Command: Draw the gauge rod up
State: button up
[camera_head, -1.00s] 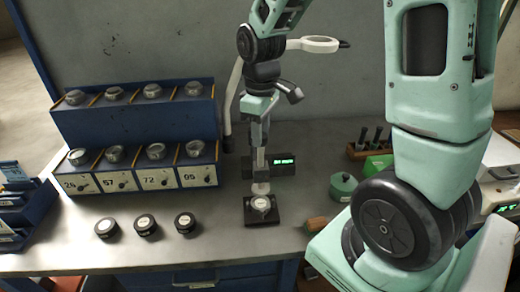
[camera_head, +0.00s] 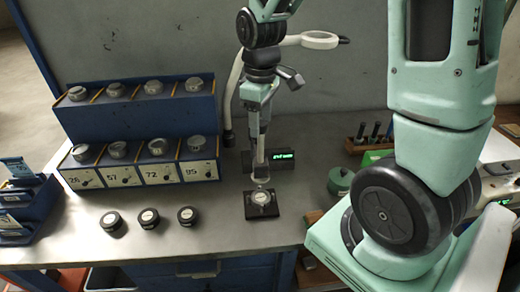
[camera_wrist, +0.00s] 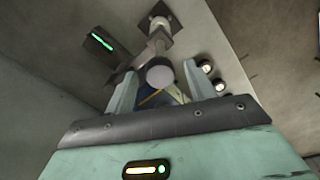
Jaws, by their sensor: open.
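The gauge (camera_head: 258,160) stands upright on a dark base plate (camera_head: 249,211) on the bench, with a puck-like piece (camera_head: 262,198) on the plate below it. A green-lit display (camera_head: 283,155) is beside its column. My gripper (camera_head: 261,118) points down at the top of the gauge. In the wrist view, the round pale top of the gauge rod (camera_wrist: 160,76) sits between the two open fingers of my gripper (camera_wrist: 159,72). The fingers look apart from it on both sides. The display (camera_wrist: 102,42) and base plate (camera_wrist: 170,22) lie beyond the fingers.
A blue rack (camera_head: 140,118) with numbered bays holds several round pieces at left. Three dark pucks (camera_head: 149,219) lie in front of it. A ring magnifier (camera_head: 318,40) is close behind my wrist. A green pot (camera_head: 340,181) stands right of the gauge.

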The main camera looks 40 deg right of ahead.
jog(key=shift+r+p, duration=2.8)
jog(key=shift+r, duration=0.25)
jog(key=shift+f, duration=0.1)
